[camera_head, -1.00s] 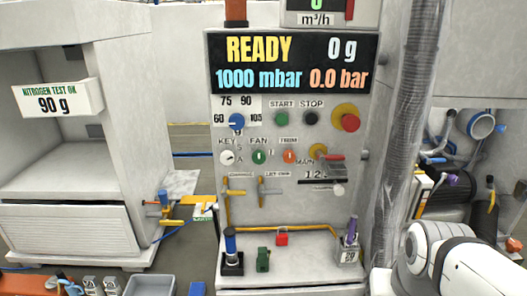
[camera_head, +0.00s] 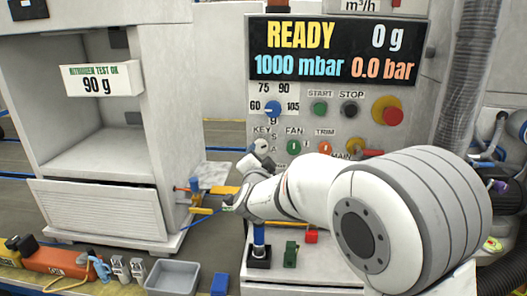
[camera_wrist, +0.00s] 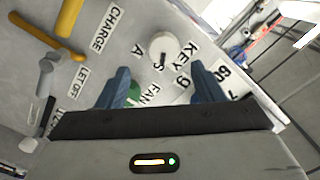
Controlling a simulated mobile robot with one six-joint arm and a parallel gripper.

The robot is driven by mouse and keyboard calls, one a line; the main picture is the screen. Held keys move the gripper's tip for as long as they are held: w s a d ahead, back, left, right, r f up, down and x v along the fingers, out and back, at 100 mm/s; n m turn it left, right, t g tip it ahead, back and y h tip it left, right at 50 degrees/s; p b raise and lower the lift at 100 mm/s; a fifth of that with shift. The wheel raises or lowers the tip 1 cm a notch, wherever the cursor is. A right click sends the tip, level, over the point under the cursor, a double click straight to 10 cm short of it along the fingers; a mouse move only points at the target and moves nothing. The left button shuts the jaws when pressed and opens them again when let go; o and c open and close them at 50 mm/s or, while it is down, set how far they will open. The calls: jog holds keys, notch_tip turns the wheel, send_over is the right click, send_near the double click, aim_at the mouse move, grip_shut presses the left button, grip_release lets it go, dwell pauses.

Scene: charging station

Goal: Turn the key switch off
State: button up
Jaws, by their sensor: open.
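The key switch (camera_head: 262,146) is a small round white knob under the KEY label on the grey control panel (camera_head: 424,60). In the wrist view the white key switch (camera_wrist: 164,47) shows beyond and between the fingertips, with the letters A and S beside it. Which mark it points to is too small to tell. My gripper (camera_head: 256,164) is in front of the panel, just below the key switch in the head view. In the wrist view its two blue fingers (camera_wrist: 160,78) are spread and empty, apart from the knob.
The green FAN knob (camera_head: 294,147) is close on the right; my finger partly hides it in the wrist view. A blue dial (camera_head: 273,108) is above. Yellow handles (camera_wrist: 68,18) show in the wrist view. My arm covers much of the lower panel. The display (camera_head: 330,50) reads READY.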

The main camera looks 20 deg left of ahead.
aim_at(260, 148)
jog(key=shift+m, duration=0.3)
jog(key=x, duration=0.5)
jog(key=p+x, duration=0.1)
jog(key=x, duration=0.2)
jog(key=shift+s+a+r, duration=0.1)
jog(key=shift+a, duration=0.25)
jog(key=shift+c, duration=0.2)
